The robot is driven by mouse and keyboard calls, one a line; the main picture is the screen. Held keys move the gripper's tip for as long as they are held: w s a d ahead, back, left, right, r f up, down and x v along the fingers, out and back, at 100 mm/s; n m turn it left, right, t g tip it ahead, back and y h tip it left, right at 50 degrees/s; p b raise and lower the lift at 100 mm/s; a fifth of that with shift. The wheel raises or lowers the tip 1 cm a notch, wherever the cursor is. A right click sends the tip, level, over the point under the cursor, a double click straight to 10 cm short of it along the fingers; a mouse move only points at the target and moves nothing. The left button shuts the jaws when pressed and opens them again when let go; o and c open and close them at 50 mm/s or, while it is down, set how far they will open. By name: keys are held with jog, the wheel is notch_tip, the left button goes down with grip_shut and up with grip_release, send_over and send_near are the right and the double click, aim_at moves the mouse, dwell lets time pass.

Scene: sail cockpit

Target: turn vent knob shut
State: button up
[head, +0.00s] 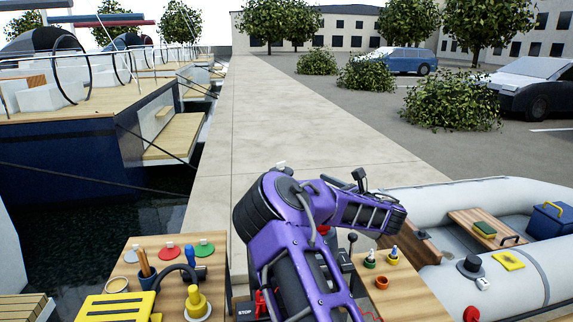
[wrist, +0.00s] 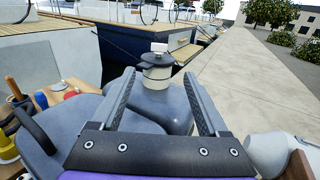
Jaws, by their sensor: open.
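A dark lobed vent knob (wrist: 156,60) with a small white tab on top shows in the wrist view. It sits upright on a pale collar (wrist: 157,78) above a grey, rounded tank-like body (wrist: 148,103). My gripper (wrist: 159,76) is open, with one dark finger to the left of the knob and collar and one to the right. I see gaps on both sides, so the fingers look apart from it. In the head view my purple arm covers this area, and the knob and fingertips cannot be made out.
A wooden board at left holds a yellow grate (head: 117,307), a yellow knob-like fitting (head: 196,302) and small coloured discs. At right are small pots (head: 382,283) and a grey inflatable boat (head: 450,200). A blue-hulled boat (head: 75,155) lies beyond; the pavement (head: 275,110) is clear.

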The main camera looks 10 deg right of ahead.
aim_at(282, 165)
jog(key=p+x, duration=0.1)
jog(key=x, duration=1.6)
jog(key=shift+a+p, duration=0.15)
jog(key=shift+p, duration=0.15)
jog(key=shift+c, duration=0.3)
grip_shut()
